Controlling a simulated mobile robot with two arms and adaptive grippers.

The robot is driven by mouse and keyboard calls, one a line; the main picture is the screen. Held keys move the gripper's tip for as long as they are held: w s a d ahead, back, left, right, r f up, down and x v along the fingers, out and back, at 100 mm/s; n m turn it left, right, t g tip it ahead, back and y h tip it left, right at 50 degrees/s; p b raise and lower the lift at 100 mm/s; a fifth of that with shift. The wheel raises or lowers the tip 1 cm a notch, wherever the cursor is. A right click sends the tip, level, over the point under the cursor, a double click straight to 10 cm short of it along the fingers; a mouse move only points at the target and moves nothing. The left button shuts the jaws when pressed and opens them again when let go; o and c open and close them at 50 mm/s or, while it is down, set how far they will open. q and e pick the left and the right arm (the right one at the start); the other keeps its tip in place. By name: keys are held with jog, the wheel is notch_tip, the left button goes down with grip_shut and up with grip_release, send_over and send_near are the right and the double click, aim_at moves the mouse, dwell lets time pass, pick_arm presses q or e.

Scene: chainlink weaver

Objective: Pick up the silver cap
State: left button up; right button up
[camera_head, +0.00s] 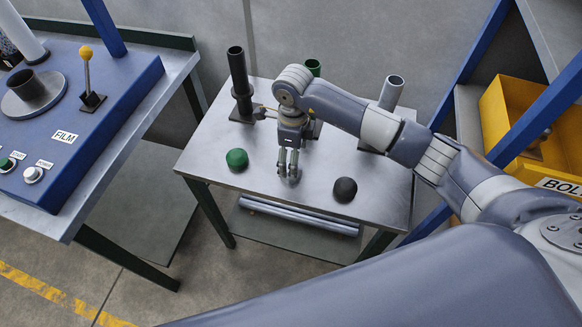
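The silver cap (291,180) sits on the small metal table between a green cap (237,158) on the left and a black cap (345,189) on the right. My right gripper (289,170) points straight down over the silver cap, with its fingertips at the cap. The fingers partly hide the cap, and I cannot tell whether they grip it or only stand around it. My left gripper is not in view.
Along the back of the small table (205,160) stand a black tube (239,72), a green tube (313,66) and a silver tube (391,92). A blue FILM machine (110,105) is at left. A yellow bin (495,110) is at right.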

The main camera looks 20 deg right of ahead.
notch_tip(320, 180, down, 5)
jog(key=shift+s+r+p, duration=0.1)
jog(key=shift+s+p, duration=0.05)
jog(key=shift+p, duration=0.85)
jog(key=shift+f, duration=0.55)
jog(key=c, duration=1.1)
